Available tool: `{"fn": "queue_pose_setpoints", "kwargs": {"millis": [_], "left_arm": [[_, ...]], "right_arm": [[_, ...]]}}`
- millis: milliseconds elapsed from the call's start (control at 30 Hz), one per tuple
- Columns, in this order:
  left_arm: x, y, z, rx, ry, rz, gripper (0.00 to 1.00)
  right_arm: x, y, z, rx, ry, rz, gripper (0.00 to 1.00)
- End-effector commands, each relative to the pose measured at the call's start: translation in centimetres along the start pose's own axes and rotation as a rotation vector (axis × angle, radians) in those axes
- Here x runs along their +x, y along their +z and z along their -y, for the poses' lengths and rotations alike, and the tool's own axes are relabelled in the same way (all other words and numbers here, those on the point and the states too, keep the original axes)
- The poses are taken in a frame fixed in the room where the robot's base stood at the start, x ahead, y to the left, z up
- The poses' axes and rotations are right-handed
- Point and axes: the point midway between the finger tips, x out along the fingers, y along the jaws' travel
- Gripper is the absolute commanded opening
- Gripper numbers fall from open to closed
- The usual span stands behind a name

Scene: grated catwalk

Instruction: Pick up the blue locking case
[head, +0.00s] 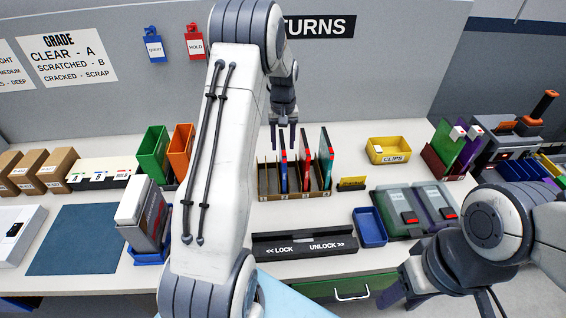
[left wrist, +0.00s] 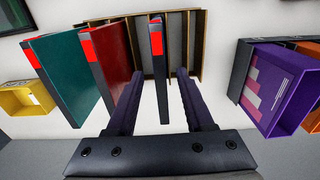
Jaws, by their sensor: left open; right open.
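The blue locking case (head: 284,170) stands upright in a cardboard rack (head: 290,195), leftmost of three cases in the head view. A red case (head: 304,165) and a teal case (head: 326,160) stand to its right. My left gripper (head: 283,138) is open above the blue case. In the left wrist view the blue case (left wrist: 159,85) shows edge-on with a red tab, between the two open fingers (left wrist: 156,105), with gaps on both sides. My right gripper (head: 388,297) is open and empty at the lower right, partly hidden by its own wrist.
A lock/unlock block (head: 305,244) lies in front of the rack, with a blue tray (head: 370,227) to its right. A yellow clips bin (head: 388,150) stands further right. Green (head: 153,150) and orange (head: 180,150) holders stand left. My left arm hides part of the table.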

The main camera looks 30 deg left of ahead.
Motion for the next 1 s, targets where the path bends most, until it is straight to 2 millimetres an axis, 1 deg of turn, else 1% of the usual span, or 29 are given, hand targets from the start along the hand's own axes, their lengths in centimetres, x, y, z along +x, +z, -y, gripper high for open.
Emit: {"fn": "queue_pose_setpoints", "kwargs": {"millis": [133,267,300,400,500,667,700,767,800,833,1000], "left_arm": [[1.1,0.0,0.0,0.001,-0.001,0.004,0.53],[3.0,-0.1,0.1,0.002,-0.001,0.005,0.53],[3.7,-0.1,0.1,0.002,-0.001,0.004,0.53],[4.8,-0.2,0.1,0.001,0.000,0.002,0.53],[5.3,-0.2,0.2,0.001,0.000,0.000,0.53],[5.4,-0.2,0.2,0.001,0.001,-0.001,0.53],[5.4,-0.2,0.2,0.001,0.001,-0.001,0.49],[5.4,-0.2,0.2,0.001,0.001,-0.001,0.26],[5.4,-0.2,0.2,0.001,0.000,-0.001,0.10],[5.4,-0.2,0.2,0.001,0.001,-0.001,0.00],[5.3,-0.2,0.2,0.001,0.001,-0.001,0.00]], "right_arm": [[-1.1,-0.1,0.1,0.000,0.000,0.000,0.50],[-2.5,-0.1,0.2,0.001,0.000,0.000,0.50],[-2.5,-0.1,0.2,0.000,0.000,0.000,0.50],[-2.8,-0.2,0.2,-0.001,0.000,0.000,0.50],[-2.8,-0.1,0.2,-0.001,0.000,0.000,0.50],[-2.7,-0.1,0.2,-0.001,0.000,0.000,0.50],[-2.7,-0.1,0.2,-0.001,0.000,0.000,0.50],[-2.7,-0.1,0.2,-0.001,0.000,0.000,0.50],[-2.7,-0.1,0.2,-0.001,0.000,0.000,0.50],[-2.7,-0.1,0.2,-0.001,0.000,0.000,0.50],[-2.7,-0.1,0.2,-0.001,0.000,0.000,0.50]]}}
